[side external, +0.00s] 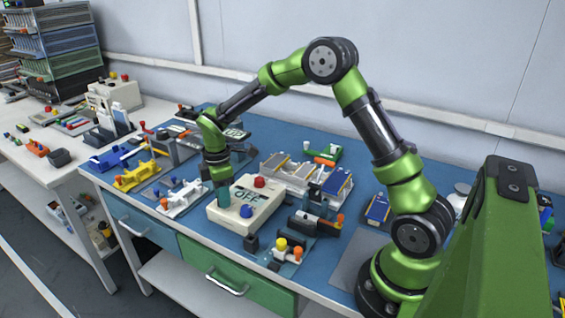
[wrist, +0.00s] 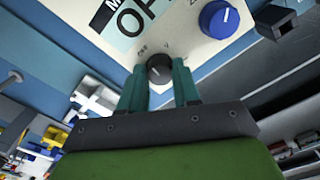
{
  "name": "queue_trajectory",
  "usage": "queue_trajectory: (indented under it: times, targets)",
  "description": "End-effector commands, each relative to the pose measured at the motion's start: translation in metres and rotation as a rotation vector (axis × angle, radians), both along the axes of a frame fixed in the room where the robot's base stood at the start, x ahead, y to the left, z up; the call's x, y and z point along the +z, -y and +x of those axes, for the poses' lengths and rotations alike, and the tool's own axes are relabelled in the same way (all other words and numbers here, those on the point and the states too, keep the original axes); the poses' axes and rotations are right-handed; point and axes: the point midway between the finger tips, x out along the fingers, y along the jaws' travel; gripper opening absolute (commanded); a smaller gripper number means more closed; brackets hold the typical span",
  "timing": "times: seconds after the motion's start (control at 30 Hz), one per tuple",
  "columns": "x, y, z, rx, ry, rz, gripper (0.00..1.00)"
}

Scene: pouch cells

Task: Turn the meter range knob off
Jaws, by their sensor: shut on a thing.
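The meter (side external: 244,206) is a cream box with a red knob (side external: 260,182) and a blue knob (side external: 246,211) on top, standing on the blue bench mat. In the wrist view the meter's face (wrist: 180,30) shows the blue knob (wrist: 219,19) and a dark range knob (wrist: 159,68) with a pale pointer line. My gripper (wrist: 160,83) has its two green fingers shut on the dark knob, one on each side. In the side view my gripper (side external: 222,195) is at the meter's left edge and hides that knob.
Yellow (side external: 138,176) and white (side external: 182,198) fixtures stand left of the meter. A tray of pouch cells (side external: 292,174) lies behind it.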

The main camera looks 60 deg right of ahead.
Motion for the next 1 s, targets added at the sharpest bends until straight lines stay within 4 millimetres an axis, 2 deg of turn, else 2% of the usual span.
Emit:
queue_trajectory:
  times: [0.3,0.83,0.87,1.0]
  targets:
    - [0.0019,0.0002,0.0,0.107,0.0,0.0,0.01]
    - [0.0019,0.0,0.0,0.129,0.001,-0.001,0.01]
    - [0.0019,0.0,0.0,0.128,0.001,-0.001,0.36]
    - [0.0013,0.0,0.0,0.128,0.0,0.0,0.57]
